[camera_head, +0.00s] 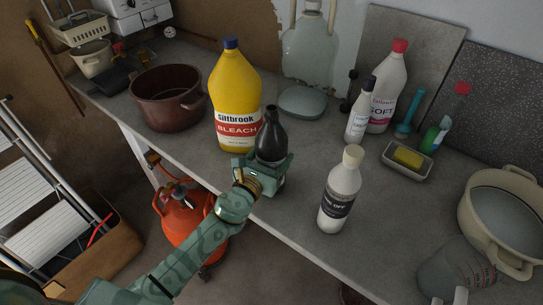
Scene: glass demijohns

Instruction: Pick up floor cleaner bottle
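A dark bottle (270,137) with a black cap stands upright near the front edge of the worktop; its label is hidden, so I cannot read what it is. My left gripper (265,163) is at its lower half, with a finger on each side; I cannot tell whether the fingers press on it. The gripper hides much of the bottle's lower part. No label reading floor cleaner is legible on any bottle. A white bottle (341,188) with a cream cap and dark label stands to the right.
A yellow bleach bottle (235,95) stands close behind the dark bottle. A brown pot (165,112) is at left. A red-capped white bottle (388,90), a small white bottle (359,115) and a sponge dish (407,172) are behind right.

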